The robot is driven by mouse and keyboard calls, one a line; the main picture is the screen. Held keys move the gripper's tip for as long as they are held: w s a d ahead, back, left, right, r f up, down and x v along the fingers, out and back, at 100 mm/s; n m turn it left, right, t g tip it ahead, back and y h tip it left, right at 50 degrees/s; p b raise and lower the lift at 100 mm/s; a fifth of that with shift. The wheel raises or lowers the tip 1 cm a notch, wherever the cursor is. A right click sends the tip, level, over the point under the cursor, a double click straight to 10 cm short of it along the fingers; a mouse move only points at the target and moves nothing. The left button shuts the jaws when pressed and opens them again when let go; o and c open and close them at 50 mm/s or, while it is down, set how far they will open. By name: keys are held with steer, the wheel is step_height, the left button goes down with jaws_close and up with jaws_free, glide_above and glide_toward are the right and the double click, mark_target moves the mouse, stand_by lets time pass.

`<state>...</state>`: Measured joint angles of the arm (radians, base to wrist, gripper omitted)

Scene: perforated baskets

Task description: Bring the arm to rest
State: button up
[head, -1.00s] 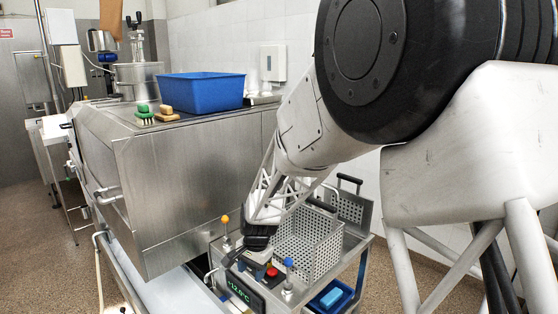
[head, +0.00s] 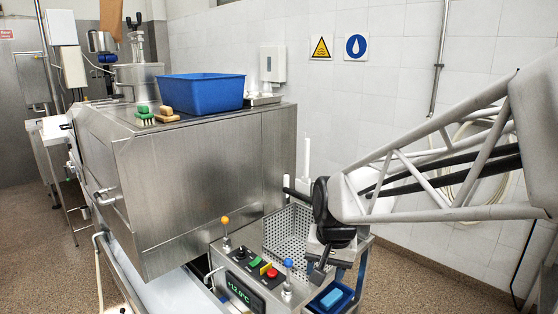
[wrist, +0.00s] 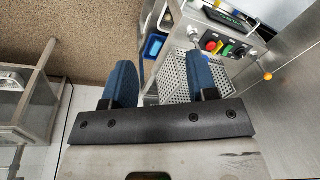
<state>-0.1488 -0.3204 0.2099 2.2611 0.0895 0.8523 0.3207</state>
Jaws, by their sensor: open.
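My gripper (head: 318,268) hangs at the right end of the steel unit with the control panel, to the right of the perforated basket (head: 290,232). Its jaws point down and look empty. In the wrist view the two blue fingers of my gripper (wrist: 152,66) stand apart, with nothing between them. The perforated basket (wrist: 208,72) shows beyond the right finger there. My wrist hides the right part of the basket in the head view.
The control panel (head: 252,266) has coloured buttons and a display. A small blue tray (head: 331,300) sits low at the right. A large steel box (head: 195,185) carries a blue tub (head: 201,91) and two brushes (head: 156,116). Open floor lies at the right.

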steer(key=s+d+r, duration=0.1)
steer(key=s+d, duration=0.2)
steer(key=s, duration=0.3)
steer(key=s+d+r+n, duration=0.1)
steer(key=s+d, duration=0.1)
steer(key=s, duration=0.3)
steer(key=s+d+r+n+t+h, duration=0.1)
steer(key=s+d, duration=0.2)
steer(key=s, duration=0.3)
steer(key=shift+s+d, duration=0.3)
steer(key=shift+d, duration=0.05)
